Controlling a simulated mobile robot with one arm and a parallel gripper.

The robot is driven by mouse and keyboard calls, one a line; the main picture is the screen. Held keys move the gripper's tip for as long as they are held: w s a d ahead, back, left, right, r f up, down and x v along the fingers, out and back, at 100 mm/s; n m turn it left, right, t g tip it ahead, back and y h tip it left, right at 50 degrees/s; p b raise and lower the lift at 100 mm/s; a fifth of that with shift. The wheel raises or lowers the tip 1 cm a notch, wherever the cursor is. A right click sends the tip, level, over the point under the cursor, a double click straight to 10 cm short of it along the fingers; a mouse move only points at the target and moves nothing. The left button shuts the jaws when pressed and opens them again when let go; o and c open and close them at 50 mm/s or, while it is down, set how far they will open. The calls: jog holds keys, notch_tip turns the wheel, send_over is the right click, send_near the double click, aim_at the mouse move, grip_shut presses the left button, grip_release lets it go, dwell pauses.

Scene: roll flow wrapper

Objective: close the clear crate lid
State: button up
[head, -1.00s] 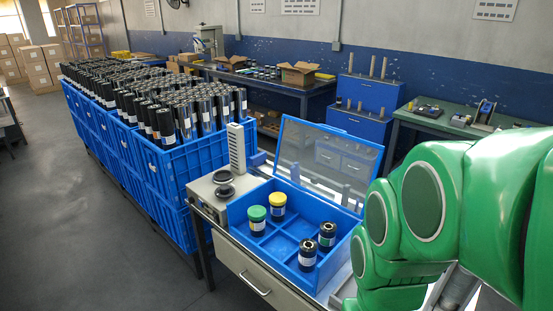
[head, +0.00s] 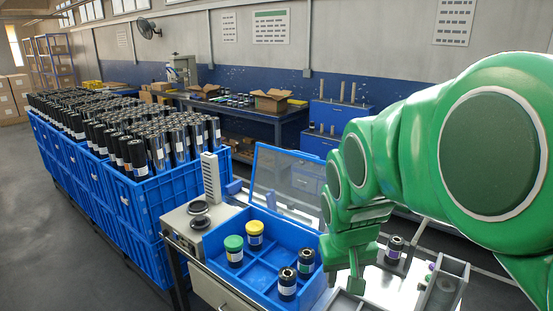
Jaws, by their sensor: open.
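The blue crate (head: 262,265) stands on the bench in the head view, its inside split into compartments. Its clear lid (head: 291,177), a see-through panel in a blue frame, stands raised at the crate's back edge. In the crate are a green-capped roll (head: 234,252), a yellow-capped roll (head: 254,235) and two black rolls (head: 287,284) (head: 305,263). My gripper (head: 357,286) points down just right of the crate, apart from the lid. It is open and holds nothing that I can see. My arm hides part of the area right of the lid.
A grey device with a black round top (head: 199,215) and an upright white block (head: 211,180) stand left of the crate. Another dark roll (head: 394,250) and a grey fixture (head: 444,284) are to the right. Large blue bins of rolls (head: 140,195) fill the left.

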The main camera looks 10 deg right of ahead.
jog(key=w+d+r+n+t+y, duration=0.15)
jog(key=w+d+r+t, duration=0.5)
jog(key=w, duration=1.35)
jog(key=w+d+r+n+t+y, duration=0.15)
jog(key=w+d+r+t, duration=0.45)
jog(key=w, duration=1.3)
jog(key=w+d+r+n+t+y, duration=0.1)
jog(key=w+d+r+n+t, duration=0.35)
jog(key=w, duration=1.55)
jog(key=s+a+f+n+g+y, duration=0.25)
jog(key=f+n+g+y, duration=0.25)
jog(key=f+n+y, duration=0.4)
jog(key=s+a+f+n+g+y, duration=0.1)
jog(key=s+f+n+g+y, duration=0.3)
jog(key=f+y, duration=0.45)
jog(key=shift+n+h, duration=0.45)
jog(key=shift+h, duration=0.4)
jog(key=shift+w+a+r, duration=0.1)
jog(key=shift+w+a, duration=0.65)
jog(key=shift+a, duration=0.25)
jog(key=shift+w+a+r, duration=0.1)
jog(key=shift+w+a, duration=0.6)
jog(key=shift+a, duration=0.35)
jog(key=shift+w+a+r, duration=0.1)
jog(key=shift+w+a, duration=0.65)
jog(key=shift+a, duration=0.25)
